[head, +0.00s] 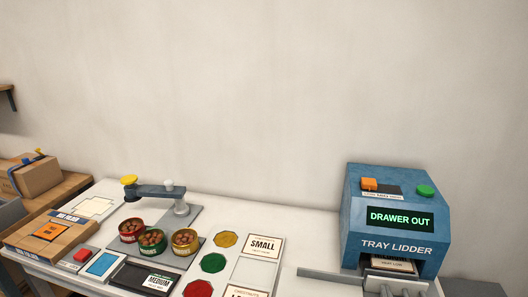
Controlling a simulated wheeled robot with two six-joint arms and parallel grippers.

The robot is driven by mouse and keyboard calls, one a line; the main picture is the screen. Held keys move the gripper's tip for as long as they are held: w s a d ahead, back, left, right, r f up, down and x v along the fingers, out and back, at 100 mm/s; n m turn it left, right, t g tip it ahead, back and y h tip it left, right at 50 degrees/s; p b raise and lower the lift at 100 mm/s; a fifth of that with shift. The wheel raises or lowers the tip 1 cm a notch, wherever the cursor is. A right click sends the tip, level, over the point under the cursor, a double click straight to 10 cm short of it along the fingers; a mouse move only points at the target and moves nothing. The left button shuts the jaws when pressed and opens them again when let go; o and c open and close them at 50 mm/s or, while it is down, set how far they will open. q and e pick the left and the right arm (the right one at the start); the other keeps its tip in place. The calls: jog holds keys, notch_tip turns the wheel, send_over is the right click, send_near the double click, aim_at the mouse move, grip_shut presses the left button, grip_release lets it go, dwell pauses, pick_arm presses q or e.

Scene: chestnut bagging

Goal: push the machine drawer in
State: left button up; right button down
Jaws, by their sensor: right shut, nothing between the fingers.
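The blue tray lidder machine (395,215) stands at the right of the white table. Its screen (400,219) reads DRAWER OUT. The drawer (374,284) sticks out of the dark slot at the machine's front, towards the bottom edge. A pale printed label (391,265) shows in the slot above it. My right gripper (403,291) is at the bottom edge, in front of the slot and over the drawer's near part. It is shut and empty. Much of it is cut off, and I cannot tell whether it touches the drawer. My left gripper is out of view.
A low grey bar (330,277) lies left of the drawer. An orange button (369,184) and a green button (425,190) sit on the machine. Further left are three tins of chestnuts (152,241), a lever arm (160,192), coloured pads and a SMALL card (263,245).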

jog(key=shift+r+b+x, duration=0.1)
jog(key=shift+b+x, duration=0.05)
jog(key=shift+x, duration=0.65)
jog(key=shift+r+b+x, duration=0.15)
jog(key=shift+x, duration=0.6)
jog(key=shift+f+p+v, duration=0.2)
jog(key=shift+p+v, duration=0.15)
jog(key=shift+v, duration=0.9)
jog(key=shift+f+p+v, duration=0.2)
jog(key=shift+p+v, duration=0.15)
jog(key=shift+v, duration=0.95)
jog(key=shift+f+v, duration=0.1)
jog(key=shift+v, duration=0.65)
jog(key=shift+f+v, duration=0.15)
jog(key=shift+v, duration=0.55)
